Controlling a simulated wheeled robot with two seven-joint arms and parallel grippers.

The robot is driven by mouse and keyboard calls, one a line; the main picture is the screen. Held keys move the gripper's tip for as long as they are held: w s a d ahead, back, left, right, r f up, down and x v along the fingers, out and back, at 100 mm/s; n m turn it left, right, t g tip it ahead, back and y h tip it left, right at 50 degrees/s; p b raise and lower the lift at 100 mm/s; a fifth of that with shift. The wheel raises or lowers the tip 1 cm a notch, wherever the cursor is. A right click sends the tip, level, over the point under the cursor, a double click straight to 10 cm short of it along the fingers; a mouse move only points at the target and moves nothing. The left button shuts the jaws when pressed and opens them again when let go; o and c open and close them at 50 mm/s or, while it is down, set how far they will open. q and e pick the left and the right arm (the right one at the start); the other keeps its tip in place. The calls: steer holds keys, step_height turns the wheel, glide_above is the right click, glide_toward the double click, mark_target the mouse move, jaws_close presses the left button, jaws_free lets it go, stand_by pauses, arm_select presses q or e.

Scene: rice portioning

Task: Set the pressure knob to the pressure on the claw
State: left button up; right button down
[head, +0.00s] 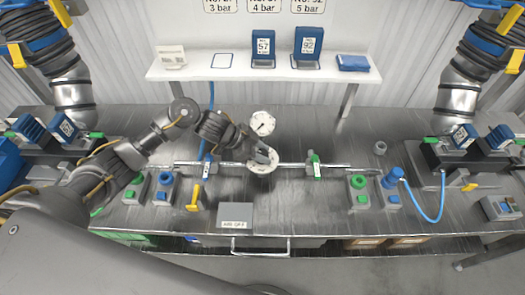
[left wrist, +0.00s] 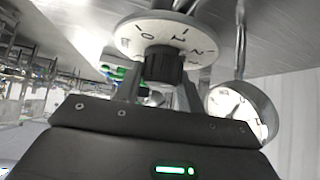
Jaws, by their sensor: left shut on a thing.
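My left gripper (head: 262,157) is at the middle of the steel bench, shut on the black pressure knob (left wrist: 160,67). In the left wrist view my two fingers (left wrist: 157,88) sit on either side of the knob. A white numbered dial (left wrist: 168,36) surrounds the knob; in the head view the dial (head: 261,169) is partly hidden by my gripper. A round white pressure gauge (head: 262,123) stands just behind it and also shows in the left wrist view (left wrist: 238,112); its reading is too small to tell. My right gripper is not in view.
A white shelf (head: 200,72) behind holds blue blocks marked 57 (head: 263,46) and 92 (head: 308,42). Wall cards above read 3, 4 and 5 bar.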

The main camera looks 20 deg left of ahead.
arm_select(q)
steer(key=shift+w+f+m+g+b, duration=0.1)
steer(key=shift+m+g+b, duration=0.3)
steer(key=shift+m+g, duration=0.4)
steer(key=m+g+b, duration=0.2)
steer(key=m, duration=0.1)
steer(key=shift+f+h, duration=0.1)
steer(key=shift+h, duration=0.2)
steer(key=m+g+y+b, duration=0.1)
steer(key=m+g+b, duration=0.2)
steer(key=m+b, duration=0.1)
steer(key=shift+m+g+b, duration=0.3)
steer(key=shift+m+g, duration=0.1)
steer(key=shift+m, duration=0.2)
steer(key=shift+r+m+g+y+b, duration=0.2)
steer(key=shift+m+g+y+b, duration=0.4)
steer(key=shift+m+g+b, duration=0.5)
steer(key=shift+m, duration=0.3)
steer(key=o, duration=1)
steer(key=shift+c, duration=0.2)
